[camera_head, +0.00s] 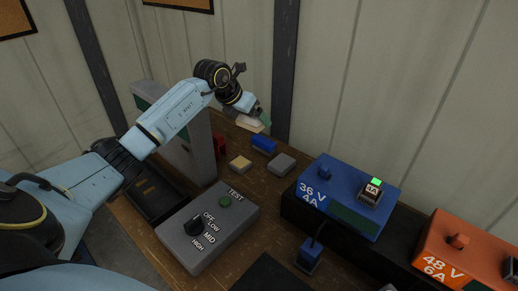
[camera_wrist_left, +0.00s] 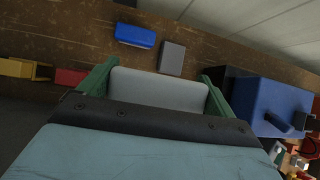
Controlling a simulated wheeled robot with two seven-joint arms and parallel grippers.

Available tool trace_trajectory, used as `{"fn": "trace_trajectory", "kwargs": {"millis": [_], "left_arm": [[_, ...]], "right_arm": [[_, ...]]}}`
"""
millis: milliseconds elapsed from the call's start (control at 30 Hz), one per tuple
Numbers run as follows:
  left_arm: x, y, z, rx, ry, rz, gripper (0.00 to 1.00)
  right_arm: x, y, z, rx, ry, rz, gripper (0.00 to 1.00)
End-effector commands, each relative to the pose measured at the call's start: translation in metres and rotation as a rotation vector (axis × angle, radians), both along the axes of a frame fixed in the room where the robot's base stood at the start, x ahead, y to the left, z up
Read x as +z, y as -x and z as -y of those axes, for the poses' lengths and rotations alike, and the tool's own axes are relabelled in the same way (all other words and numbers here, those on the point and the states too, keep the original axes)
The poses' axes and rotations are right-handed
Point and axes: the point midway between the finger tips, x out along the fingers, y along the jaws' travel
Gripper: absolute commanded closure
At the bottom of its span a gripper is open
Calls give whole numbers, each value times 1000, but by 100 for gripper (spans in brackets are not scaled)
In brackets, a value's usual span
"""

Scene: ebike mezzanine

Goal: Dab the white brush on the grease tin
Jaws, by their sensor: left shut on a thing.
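My left gripper (camera_head: 250,115) reaches over the back of the wooden bench, near the wall. In the left wrist view its green fingers (camera_wrist_left: 158,84) stand wide apart on either side of a pale, broad block (camera_wrist_left: 158,95). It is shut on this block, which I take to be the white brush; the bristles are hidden. In the head view a pale piece (camera_head: 250,123) shows under the gripper. I cannot tell which thing is the grease tin. A small blue block (camera_head: 264,145), a grey block (camera_head: 282,164) and a yellowish block (camera_head: 240,163) lie nearby. My right gripper is out of view.
A grey switch box (camera_head: 178,240) with a knob and green button stands at the front. A blue 36 V box (camera_head: 340,190) and an orange 48 V box (camera_head: 465,250) stand at right. A grey upright post (camera_head: 200,155) is beneath my left arm. A red object (camera_head: 219,146) is beside it.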

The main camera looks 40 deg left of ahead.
Motion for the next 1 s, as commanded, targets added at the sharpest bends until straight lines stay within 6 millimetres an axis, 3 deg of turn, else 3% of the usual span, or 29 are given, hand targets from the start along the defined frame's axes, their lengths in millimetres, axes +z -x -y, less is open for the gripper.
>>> {"fn": "trace_trajectory", "kwargs": {"millis": [33,100,400,1000], "left_arm": [[-24,0,0,0,2,2,39],[-40,0,0,-1,3,3,39],[-83,0,0,-1,8,8,39],[-90,0,0,0,9,11,39]], "right_arm": [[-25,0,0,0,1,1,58],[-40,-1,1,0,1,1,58],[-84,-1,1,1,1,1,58],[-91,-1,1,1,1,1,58]]}}
